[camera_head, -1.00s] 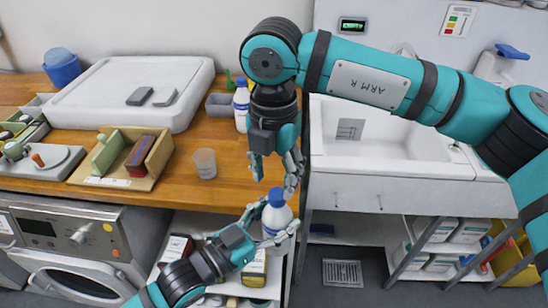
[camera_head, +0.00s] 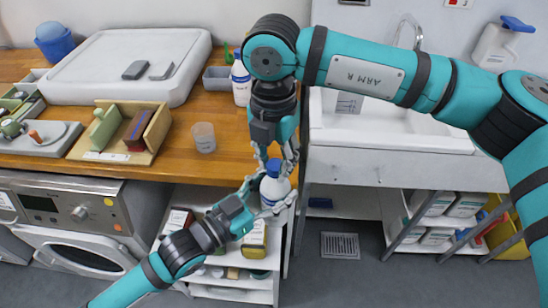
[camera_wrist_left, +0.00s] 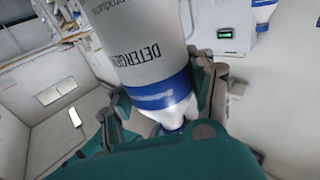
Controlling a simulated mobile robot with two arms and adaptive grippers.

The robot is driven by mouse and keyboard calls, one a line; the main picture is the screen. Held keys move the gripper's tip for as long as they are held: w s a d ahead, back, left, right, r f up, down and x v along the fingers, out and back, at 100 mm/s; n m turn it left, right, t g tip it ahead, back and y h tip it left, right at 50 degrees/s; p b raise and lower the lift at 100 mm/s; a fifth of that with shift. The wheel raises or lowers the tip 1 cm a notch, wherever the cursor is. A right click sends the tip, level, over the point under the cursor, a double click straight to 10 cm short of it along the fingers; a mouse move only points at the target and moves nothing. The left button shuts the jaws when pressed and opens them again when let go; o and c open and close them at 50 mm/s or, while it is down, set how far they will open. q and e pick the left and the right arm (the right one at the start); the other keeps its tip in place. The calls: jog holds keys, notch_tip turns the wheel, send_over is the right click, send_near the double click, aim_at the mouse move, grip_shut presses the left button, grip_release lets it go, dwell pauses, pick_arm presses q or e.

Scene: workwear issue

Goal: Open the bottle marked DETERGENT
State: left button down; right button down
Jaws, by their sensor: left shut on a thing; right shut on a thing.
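The white bottle with a blue cap (camera_head: 274,189) is held upright in front of the wooden counter. In the left wrist view its label (camera_wrist_left: 152,55) shows part of the word DETERGENT above a blue band. My left gripper (camera_head: 262,197) is shut on the bottle's body from the lower left. My right gripper (camera_head: 276,164) points down from above and is shut on the blue cap, with its fingers partly hiding it.
Another white bottle (camera_head: 241,84) stands at the counter's back right. A clear cup (camera_head: 204,137) and a divided wooden box (camera_head: 108,156) stand on the counter (camera_head: 222,165). Shelves (camera_head: 250,283) lie below the bottle. A sink (camera_head: 400,136) is at right.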

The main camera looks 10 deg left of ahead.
jog(key=n, duration=0.4)
jog(key=shift+s+a+r+n, duration=0.15)
jog(key=shift+a+n, duration=0.1)
jog(key=shift+n, duration=0.15)
jog(key=n, duration=0.4)
jog(key=shift+n, duration=0.3)
jog(key=n, duration=0.4)
jog(key=shift+d, duration=0.1)
jog(key=n, duration=0.9)
jog(key=shift+d, duration=0.1)
jog(key=n, duration=0.8)
jog(key=shift+d, duration=0.1)
jog(key=n, duration=0.5)
jog(key=shift+w+r+n, duration=0.1)
jog(key=shift+w+n, duration=0.1)
jog(key=shift+n, duration=0.1)
